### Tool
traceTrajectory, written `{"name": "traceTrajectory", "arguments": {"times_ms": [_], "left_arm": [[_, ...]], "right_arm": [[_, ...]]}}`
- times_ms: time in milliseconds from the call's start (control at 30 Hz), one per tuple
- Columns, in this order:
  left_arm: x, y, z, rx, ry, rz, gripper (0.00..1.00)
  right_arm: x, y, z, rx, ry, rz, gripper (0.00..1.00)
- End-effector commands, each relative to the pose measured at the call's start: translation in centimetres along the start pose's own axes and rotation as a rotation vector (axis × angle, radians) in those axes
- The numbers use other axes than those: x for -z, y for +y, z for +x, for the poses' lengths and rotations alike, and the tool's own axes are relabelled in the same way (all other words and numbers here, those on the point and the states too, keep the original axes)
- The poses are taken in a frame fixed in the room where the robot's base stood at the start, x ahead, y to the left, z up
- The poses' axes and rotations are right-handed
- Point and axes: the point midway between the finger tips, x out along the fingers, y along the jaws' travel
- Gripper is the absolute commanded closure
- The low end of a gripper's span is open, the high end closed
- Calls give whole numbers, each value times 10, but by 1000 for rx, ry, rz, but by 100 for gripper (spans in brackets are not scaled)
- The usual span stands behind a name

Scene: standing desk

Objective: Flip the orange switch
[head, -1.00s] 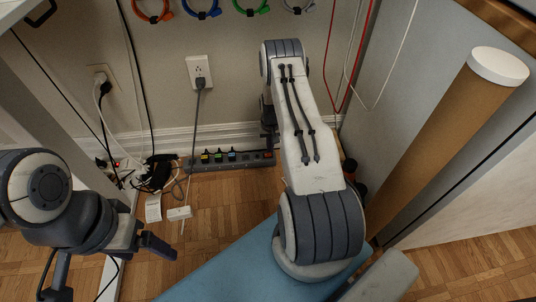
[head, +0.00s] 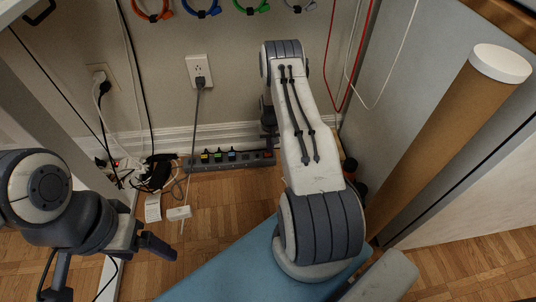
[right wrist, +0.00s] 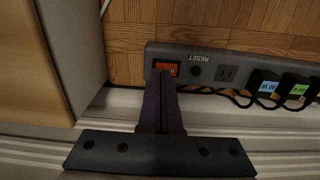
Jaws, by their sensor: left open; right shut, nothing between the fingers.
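The orange switch (right wrist: 166,68) is a small rocker at one end of a grey power strip (right wrist: 213,58) in the right wrist view. In the head view the strip (head: 243,161) lies on the floor against the wall, with the switch (head: 268,154) at its right end. My right gripper (right wrist: 162,76) is shut and empty, its fingertips at the near edge of the switch; touching or a small gap, I cannot tell. In the head view this gripper (head: 268,128) is mostly hidden by my arm. My left gripper (head: 110,270) is open and empty at lower left, away from the strip.
Black plugs (right wrist: 264,82) fill outlets farther along the strip. A wall outlet (head: 200,71) with a cord is above it. Tangled cables and adapters (head: 152,175) lie left of the strip. A cardboard tube (head: 440,145) leans at right. Bare wood floor (head: 225,205) lies before the strip.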

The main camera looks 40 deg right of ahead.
Motion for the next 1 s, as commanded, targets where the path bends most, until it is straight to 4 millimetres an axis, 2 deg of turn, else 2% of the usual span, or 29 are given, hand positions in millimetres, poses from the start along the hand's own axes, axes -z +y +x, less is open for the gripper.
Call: {"name": "traceTrajectory", "arguments": {"times_ms": [767, 1000], "left_arm": [[0, -1, 9, 0, 0, 0, 16], [0, 0, 3, 0, 0, 0, 16]], "right_arm": [[0, 0, 12, 0, 0, 0, 100], [0, 0, 6, 0, 1, 0, 100]]}}
